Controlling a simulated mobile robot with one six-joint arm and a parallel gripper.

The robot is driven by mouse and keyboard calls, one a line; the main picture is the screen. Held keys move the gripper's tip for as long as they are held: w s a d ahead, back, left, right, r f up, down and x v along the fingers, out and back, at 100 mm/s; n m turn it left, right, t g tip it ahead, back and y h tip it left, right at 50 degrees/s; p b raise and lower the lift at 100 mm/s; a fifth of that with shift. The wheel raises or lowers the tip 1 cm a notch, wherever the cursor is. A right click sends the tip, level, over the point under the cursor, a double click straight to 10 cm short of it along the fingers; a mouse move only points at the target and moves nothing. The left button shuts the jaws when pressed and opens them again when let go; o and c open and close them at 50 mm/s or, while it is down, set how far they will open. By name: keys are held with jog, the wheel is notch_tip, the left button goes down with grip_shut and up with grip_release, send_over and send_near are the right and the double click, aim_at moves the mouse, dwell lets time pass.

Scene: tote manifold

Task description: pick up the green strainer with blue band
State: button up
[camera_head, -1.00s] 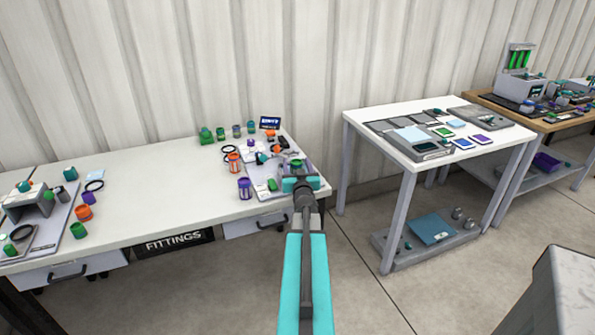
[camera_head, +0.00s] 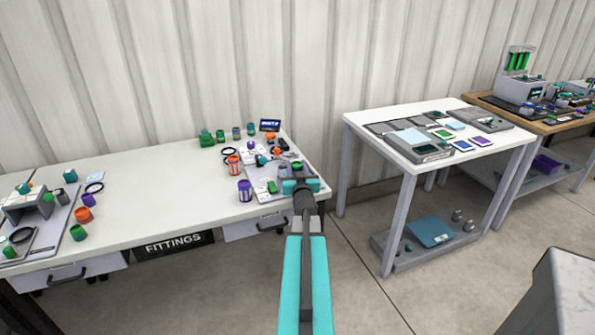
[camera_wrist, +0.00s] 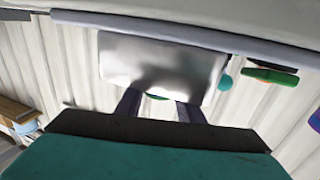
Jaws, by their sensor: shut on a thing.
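My gripper (camera_head: 301,184) is at the front right corner of the white workbench in the head view. In the wrist view its two dark fingers (camera_wrist: 158,106) are shut on a green part (camera_wrist: 156,97), of which only a thin edge shows between them. The rest of this part is hidden, so I cannot see a blue band or confirm that it is the strainer. A grey metallic block (camera_wrist: 160,65) lies just beyond the fingertips in the wrist view.
The white workbench (camera_head: 150,205) carries several fittings, including a purple one (camera_head: 245,190) and an orange one (camera_head: 234,165) left of my gripper. Several small fittings stand at its back edge. A white side table (camera_head: 370,135) stands to the right, with floor between.

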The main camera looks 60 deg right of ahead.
aim_at(296, 164)
jog(key=shift+r, duration=0.1)
notch_tip(296, 164, up, 10)
jog(key=p, duration=0.4)
jog(key=shift+w, duration=0.1)
dwell(0.9)
